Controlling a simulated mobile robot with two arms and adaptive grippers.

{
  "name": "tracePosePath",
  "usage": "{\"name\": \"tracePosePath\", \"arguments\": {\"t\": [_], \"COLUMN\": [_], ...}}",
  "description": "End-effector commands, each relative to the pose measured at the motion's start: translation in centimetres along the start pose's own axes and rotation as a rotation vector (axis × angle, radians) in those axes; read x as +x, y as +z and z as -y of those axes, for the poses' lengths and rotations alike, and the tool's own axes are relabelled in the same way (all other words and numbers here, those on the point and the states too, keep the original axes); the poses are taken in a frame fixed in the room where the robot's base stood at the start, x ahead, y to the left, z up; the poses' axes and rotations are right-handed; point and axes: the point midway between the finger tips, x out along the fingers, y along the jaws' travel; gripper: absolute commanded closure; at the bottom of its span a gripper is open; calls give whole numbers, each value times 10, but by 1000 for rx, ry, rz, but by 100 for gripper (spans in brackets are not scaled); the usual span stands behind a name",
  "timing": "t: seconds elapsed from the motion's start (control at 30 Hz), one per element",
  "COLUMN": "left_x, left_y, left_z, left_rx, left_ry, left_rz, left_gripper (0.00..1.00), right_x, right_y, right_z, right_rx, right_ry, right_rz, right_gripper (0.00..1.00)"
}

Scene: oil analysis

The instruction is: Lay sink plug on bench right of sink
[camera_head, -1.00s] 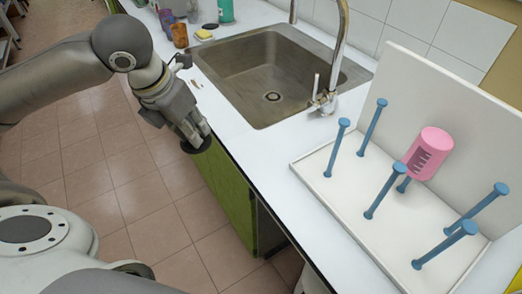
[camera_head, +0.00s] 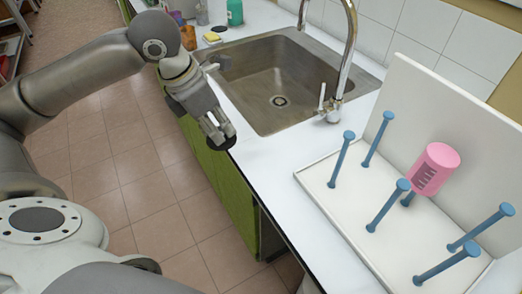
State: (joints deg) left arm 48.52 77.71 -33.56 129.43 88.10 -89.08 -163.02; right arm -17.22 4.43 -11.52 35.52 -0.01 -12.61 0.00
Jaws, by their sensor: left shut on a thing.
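My left gripper (camera_head: 217,128) is shut on the sink plug (camera_head: 226,144), a dark round disc under its fingertips. It shows above the front edge of the bench, near the sink's front right corner; I cannot tell how high it is held. The steel sink (camera_head: 270,82) is set in the white bench (camera_head: 262,155). Its basin is empty, with a round drain at the bottom. The bench between the sink and the drying rack is bare. My right gripper is not in view.
A white drying rack (camera_head: 345,215) with blue pegs stands at the right, with a pink cylinder (camera_head: 436,168) on one peg. A chrome tap (camera_head: 345,60) rises behind the sink. A yellow sponge (camera_head: 212,38), a green bottle (camera_head: 235,12) and cups stand at the far left end.

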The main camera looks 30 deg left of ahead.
Motion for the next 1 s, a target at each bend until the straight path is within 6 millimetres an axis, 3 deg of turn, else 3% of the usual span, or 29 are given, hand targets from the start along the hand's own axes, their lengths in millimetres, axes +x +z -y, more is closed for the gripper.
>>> {"name": "tracePosePath", "arguments": {"t": [0.27,0.4,0.5,0.77,1.0], "left_x": [32,67,81,105,130], "left_y": [35,43,48,56,46], "left_z": [17,23,26,32,30], "left_rx": [3,0,0,0,-1], "left_ry": [-4,-4,-1,-2,1], "left_rz": [1,-3,-1,-2,-1], "left_gripper": [100,100,100,100,100], "right_x": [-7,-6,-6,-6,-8], "right_y": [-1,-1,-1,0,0], "right_z": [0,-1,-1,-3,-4], "right_rx": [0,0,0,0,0], "right_ry": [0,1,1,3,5], "right_rz": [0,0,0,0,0], "right_gripper": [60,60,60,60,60]}}
